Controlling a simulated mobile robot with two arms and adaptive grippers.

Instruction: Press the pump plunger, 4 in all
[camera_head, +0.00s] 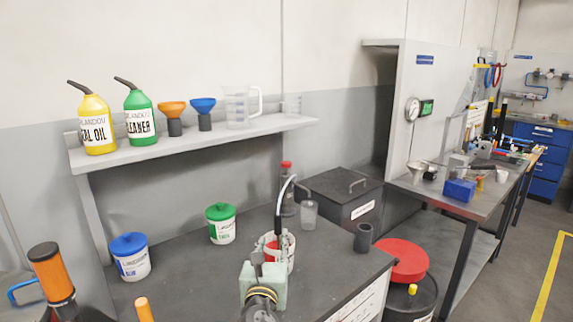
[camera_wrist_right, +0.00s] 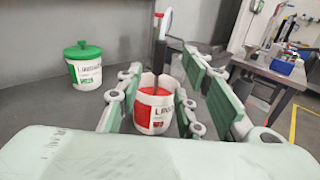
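In the right wrist view, the red-topped bucket (camera_wrist_right: 153,112) appears between the two spread green-padded fingers of my right gripper (camera_wrist_right: 165,85). The gripper is open and seems to hold nothing. I cannot tell whether it touches the pump. My left gripper is not in view.
A green-lidded bucket (camera_head: 222,226) and a blue-lidded bucket (camera_head: 131,259) stand to the left. A shelf (camera_head: 200,143) with bottles, funnels and jugs runs above.

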